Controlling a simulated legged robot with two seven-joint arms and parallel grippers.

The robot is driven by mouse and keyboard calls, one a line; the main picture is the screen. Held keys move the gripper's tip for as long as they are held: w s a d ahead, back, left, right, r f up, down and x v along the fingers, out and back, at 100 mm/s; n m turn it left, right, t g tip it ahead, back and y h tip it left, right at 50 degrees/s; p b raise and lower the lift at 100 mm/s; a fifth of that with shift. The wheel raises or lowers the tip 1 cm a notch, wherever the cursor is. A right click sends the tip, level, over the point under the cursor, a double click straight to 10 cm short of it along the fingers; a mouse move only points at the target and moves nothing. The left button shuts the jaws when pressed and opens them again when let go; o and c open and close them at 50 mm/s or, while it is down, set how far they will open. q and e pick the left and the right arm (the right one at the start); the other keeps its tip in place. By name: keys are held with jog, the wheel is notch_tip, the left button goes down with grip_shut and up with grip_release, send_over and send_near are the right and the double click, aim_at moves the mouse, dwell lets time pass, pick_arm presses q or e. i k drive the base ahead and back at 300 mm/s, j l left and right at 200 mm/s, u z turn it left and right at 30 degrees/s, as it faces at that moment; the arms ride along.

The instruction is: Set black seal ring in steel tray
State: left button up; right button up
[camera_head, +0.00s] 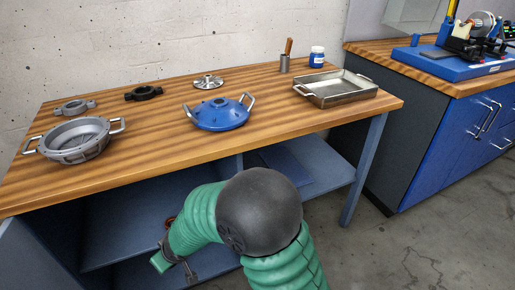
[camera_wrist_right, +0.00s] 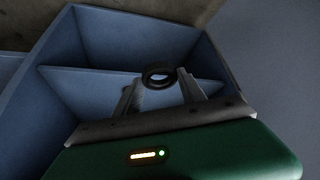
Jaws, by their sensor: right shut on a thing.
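The black seal ring (camera_wrist_right: 158,77) is a small dark ring at the fingertips of my right gripper (camera_wrist_right: 159,89) in the right wrist view. The fingers are shut on it, one on each side. In the head view my right arm bends left below the table's front edge, with the gripper low before the blue shelves; the ring cannot be made out there. The steel tray (camera_head: 313,100) is a shallow rectangular pan with end handles, on the right part of the wooden tabletop, well above and right of the gripper. It looks empty. My left gripper is not in view.
On the table (camera_head: 150,158) stand a grey two-handled housing (camera_head: 75,143), a blue two-handled cover (camera_head: 220,115), a black clamp-like part (camera_head: 143,93), a grey one (camera_head: 74,107), a metal flange (camera_head: 208,82), a brush cup (camera_head: 284,63) and a blue jar (camera_head: 317,57). Blue shelves (camera_head: 120,220) lie underneath.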

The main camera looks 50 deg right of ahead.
aim_at(348, 89)
jog(key=l+z, duration=0.2)
jog(key=z, duration=0.2)
jog(key=l+z, duration=0.25)
jog(key=z, duration=0.15)
jog(key=i+l+z, duration=0.1)
jog(key=z, duration=0.25)
jog(key=i+l+z, duration=0.1)
jog(key=l+z, duration=0.15)
jog(key=z, duration=0.15)
